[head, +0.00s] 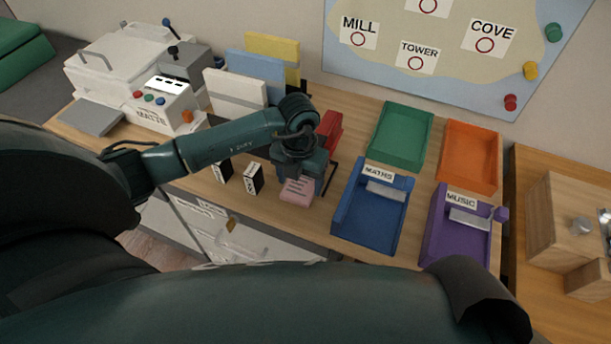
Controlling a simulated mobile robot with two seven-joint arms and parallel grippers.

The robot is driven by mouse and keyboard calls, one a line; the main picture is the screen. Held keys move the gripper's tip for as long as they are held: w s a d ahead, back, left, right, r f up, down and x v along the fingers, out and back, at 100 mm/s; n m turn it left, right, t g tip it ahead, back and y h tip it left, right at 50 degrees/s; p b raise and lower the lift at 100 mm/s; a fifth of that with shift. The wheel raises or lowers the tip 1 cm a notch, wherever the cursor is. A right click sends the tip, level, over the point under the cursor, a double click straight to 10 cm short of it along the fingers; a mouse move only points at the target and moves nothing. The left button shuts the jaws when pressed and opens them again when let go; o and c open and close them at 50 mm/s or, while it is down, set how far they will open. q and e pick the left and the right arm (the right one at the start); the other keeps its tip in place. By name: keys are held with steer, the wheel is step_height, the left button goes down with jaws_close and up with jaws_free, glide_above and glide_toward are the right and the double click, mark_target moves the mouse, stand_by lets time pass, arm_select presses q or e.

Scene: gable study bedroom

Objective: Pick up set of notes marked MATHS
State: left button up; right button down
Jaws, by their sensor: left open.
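A small pink block of notes (296,192) with dark lines of writing stands or lies near the front edge of the wooden desk; its marking is too small to read. My left gripper (297,174) points down directly over it and hides its back part. The left gripper is open; its fingertips are mostly hidden, and I cannot tell whether they touch the notes. A blue tray (362,226) labelled MATHS stands to the right of the notes. My right gripper is out of view.
A purple tray (442,249) labelled MUSIC, a green tray (399,142) and an orange tray (469,160) stand at right. Small black-and-white blocks (253,179) are left of the notes. A red item (330,128) is behind the gripper. A white machine (160,107) stands at left.

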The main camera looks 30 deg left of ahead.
arm_select(q)
steer(key=shift+f, duration=0.55)
steer(key=shift+r, duration=0.1)
steer(key=c, duration=0.8)
